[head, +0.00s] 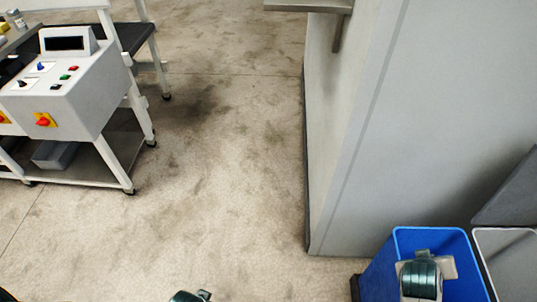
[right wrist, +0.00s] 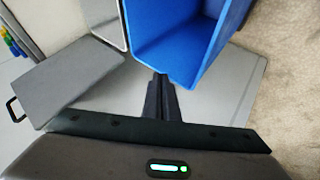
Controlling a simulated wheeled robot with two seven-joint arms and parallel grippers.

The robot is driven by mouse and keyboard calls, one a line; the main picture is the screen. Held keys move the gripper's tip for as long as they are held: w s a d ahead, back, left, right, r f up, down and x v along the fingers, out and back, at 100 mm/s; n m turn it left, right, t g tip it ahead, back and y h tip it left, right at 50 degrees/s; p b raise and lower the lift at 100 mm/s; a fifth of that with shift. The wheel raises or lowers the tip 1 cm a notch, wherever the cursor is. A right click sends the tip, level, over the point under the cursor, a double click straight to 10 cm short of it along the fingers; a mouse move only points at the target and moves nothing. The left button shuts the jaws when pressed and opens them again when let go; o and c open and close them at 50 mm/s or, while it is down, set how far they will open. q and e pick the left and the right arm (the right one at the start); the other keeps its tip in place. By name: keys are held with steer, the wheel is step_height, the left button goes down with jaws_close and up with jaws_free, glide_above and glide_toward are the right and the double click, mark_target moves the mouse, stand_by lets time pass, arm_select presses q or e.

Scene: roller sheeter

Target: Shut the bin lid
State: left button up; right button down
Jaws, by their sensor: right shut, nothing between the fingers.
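A dark grey bin lid (head: 512,192) stands raised at the far edge of a light grey bin (head: 508,237) at the right of the head view. In the right wrist view the lid (right wrist: 70,78) is a flat panel at the left with a black handle (right wrist: 14,110) on its outer end. The grey bin's pale rim (right wrist: 121,22) shows above it. My right gripper (right wrist: 160,80) is shut and empty, right of the lid and apart from it. My left gripper is out of view; only part of my left arm shows at the head view's bottom edge.
A blue open bin (head: 432,233) stands left of the grey bin, partly behind my right arm; it also shows in the right wrist view (right wrist: 178,50). A tall grey cabinet (head: 390,130) rises behind. A machine with a control panel (head: 65,85) stands left. The floor (head: 220,150) between is clear.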

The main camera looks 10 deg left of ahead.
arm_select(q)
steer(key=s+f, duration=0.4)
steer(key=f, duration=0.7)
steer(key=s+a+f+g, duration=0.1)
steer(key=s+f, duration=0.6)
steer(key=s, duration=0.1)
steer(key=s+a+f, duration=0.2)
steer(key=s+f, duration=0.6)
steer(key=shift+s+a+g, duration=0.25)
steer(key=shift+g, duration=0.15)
arm_select(e)
steer(key=w+d+r+n+h, duration=0.2)
steer(key=w+d+r+h, duration=0.2)
steer(key=w+d+r, duration=0.3)
steer(key=w+d+r+n+t+h, duration=0.1)
steer(key=w+d+r+h, duration=0.4)
steer(key=w+r, duration=0.5)
steer(key=w+d+n, duration=0.1)
steer(key=w+d, duration=0.1)
steer(key=w, duration=0.3)
steer(key=shift+w+d+r+h, duration=0.2)
steer(key=shift+r+h, duration=0.1)
steer(key=shift+r, duration=0.1)
steer(key=shift+s, duration=0.1)
